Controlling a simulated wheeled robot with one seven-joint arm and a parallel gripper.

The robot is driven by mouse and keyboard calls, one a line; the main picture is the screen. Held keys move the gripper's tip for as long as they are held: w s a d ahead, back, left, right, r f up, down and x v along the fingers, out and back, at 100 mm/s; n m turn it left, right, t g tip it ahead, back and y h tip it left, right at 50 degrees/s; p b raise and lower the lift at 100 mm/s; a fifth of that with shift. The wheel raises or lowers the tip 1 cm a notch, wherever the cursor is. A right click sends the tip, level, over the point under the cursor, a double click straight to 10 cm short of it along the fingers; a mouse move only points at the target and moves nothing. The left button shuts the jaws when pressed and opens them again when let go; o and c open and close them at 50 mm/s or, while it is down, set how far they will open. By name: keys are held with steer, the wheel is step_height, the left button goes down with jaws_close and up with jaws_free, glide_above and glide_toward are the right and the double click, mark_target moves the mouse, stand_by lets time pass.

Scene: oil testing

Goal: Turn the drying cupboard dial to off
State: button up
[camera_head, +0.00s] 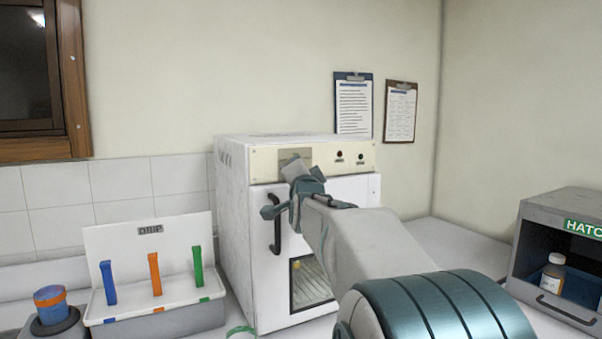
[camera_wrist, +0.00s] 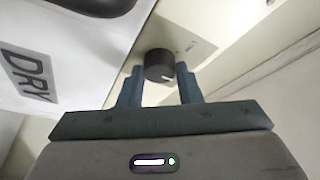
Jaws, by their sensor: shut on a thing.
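The drying cupboard (camera_head: 233,230) is a white box with a cream control panel (camera_head: 353,157), a black door handle (camera_head: 275,238) and a small window low in its door. My gripper (camera_head: 290,168) is at the left part of the panel in the head view and hides the dial there. In the wrist view the dial (camera_wrist: 158,65) is a round black knob with a pale pointer mark. The fingers of my gripper (camera_wrist: 160,84) stand on either side of the dial and are shut on it. Lettering beside the dial is too blurred to read.
A white DRIP rack (camera_head: 120,243) with blue, orange and green strips stands left of the cupboard. A jar (camera_head: 50,304) is at the far left. A grey HATCH box (camera_head: 540,205) with a bottle (camera_head: 553,272) stands at the right. Two clipboards hang on the wall behind.

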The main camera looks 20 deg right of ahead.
steer(key=o, duration=1)
steer(key=shift+c, duration=0.2)
steer(key=b+v, duration=0.3)
steer(key=v, duration=1.1)
steer(key=shift+b, duration=0.4)
steer(key=shift+w, duration=0.1)
